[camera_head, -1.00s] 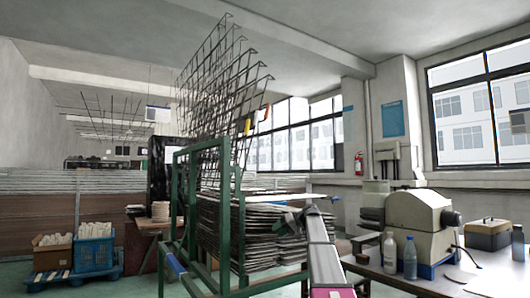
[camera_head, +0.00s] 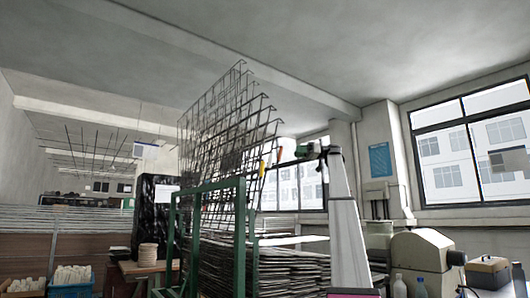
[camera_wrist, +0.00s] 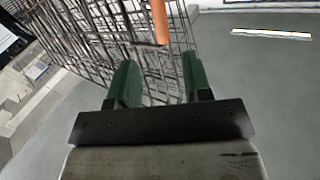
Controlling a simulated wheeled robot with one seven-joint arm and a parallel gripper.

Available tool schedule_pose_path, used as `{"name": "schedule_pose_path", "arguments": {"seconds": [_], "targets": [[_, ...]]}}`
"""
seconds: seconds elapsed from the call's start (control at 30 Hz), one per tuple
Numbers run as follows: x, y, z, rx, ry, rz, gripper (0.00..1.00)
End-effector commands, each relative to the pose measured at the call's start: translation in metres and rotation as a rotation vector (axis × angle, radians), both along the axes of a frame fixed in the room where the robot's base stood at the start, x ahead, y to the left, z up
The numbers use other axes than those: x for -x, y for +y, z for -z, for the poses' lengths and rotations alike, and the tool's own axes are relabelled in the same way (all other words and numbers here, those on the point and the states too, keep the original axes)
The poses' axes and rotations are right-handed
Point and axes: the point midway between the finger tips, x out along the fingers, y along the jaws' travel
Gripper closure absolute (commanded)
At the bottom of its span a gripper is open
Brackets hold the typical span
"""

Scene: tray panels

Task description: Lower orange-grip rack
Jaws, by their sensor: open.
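Several wire racks (camera_head: 215,120) stand swung up on a green frame (camera_head: 240,225). An orange grip (camera_head: 279,154) is at the right edge of one raised rack, beside a yellow grip (camera_head: 262,167). My gripper (camera_head: 300,151) is up at the height of the orange grip, just right of it. In the wrist view my gripper (camera_wrist: 160,78) has its green fingers apart with nothing between them. The orange grip (camera_wrist: 159,22) hangs ahead of the gap between the fingers, its lower end nearest. I see no contact. The raised racks (camera_wrist: 95,40) fill the wrist view's upper left.
Lowered racks lie stacked (camera_head: 285,265) in the lower frame. A bench with a beige machine (camera_head: 424,252), bottles (camera_head: 399,286) and a toolbox (camera_head: 488,272) stands at right.

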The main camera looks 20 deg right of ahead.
Motion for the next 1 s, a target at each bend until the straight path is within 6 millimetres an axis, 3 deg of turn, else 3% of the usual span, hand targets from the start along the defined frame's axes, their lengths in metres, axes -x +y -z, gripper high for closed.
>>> {"name": "schedule_pose_path", "arguments": {"seconds": [0.17,0.7,1.0], "targets": [[0.001,0.009,-0.004,-0.001,-0.007,-0.004,0.55],[-0.019,0.092,-0.004,0.000,-0.006,-0.003,0.55],[-0.022,0.105,-0.004,0.000,-0.005,-0.002,0.55]]}}
